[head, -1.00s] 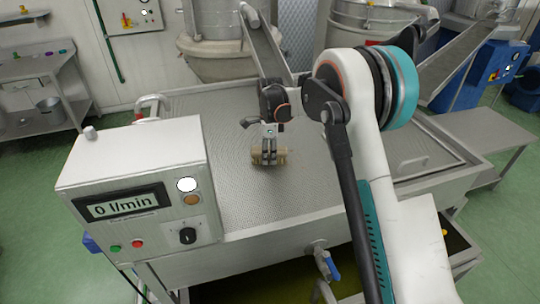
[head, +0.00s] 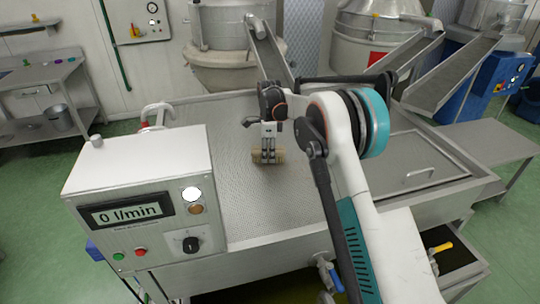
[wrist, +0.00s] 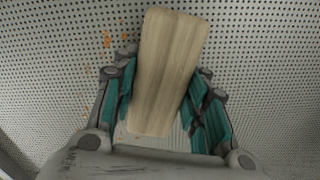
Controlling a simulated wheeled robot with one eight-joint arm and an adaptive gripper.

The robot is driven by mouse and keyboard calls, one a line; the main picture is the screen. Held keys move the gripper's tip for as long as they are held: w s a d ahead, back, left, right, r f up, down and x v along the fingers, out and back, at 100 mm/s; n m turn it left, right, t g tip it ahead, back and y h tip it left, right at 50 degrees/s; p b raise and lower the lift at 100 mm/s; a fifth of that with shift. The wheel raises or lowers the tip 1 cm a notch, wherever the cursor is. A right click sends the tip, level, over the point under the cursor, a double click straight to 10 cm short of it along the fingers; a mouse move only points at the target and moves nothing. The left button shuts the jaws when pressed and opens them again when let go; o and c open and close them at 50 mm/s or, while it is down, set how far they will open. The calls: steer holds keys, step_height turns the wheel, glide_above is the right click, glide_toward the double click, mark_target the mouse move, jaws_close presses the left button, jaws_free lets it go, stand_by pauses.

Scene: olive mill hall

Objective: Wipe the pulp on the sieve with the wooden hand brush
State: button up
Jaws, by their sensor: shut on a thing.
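The sieve (head: 225,193) is a broad grey perforated plate set in a metal tank; its holes fill the wrist view (wrist: 255,60). The wooden hand brush (wrist: 168,62) is a pale wood block between my gripper's fingers; in the head view it is a small tan piece (head: 278,157) low over the sieve. My gripper (head: 268,147) points down and is shut on the brush. Small orange-brown specks of pulp (wrist: 107,40) lie on the sieve left of the brush in the wrist view. The brush's underside is hidden, so I cannot tell whether it touches the sieve.
A control box (head: 140,200) reading 0 l/min stands at the sieve's front left. A sloping chute (head: 270,55) comes down at its back edge. A lidded panel with a handle (head: 415,165) lies to the right.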

mark_target(276, 164)
steer(key=shift+w, duration=0.35)
steer(key=shift+w+d, duration=0.2)
steer(key=shift+d, duration=0.85)
steer(key=shift+s+d+f+b, duration=0.1)
steer(key=shift+s+b, duration=0.15)
steer(key=shift+s, duration=0.4)
steer(key=shift+s+d+r+b, duration=0.1)
steer(key=shift+s+d+b, duration=0.1)
steer(key=shift+s, duration=0.45)
steer(key=shift+s+d+f+b, duration=0.1)
steer(key=shift+s+b, duration=0.15)
steer(key=shift+s, duration=0.4)
steer(key=shift+s, duration=0.1)
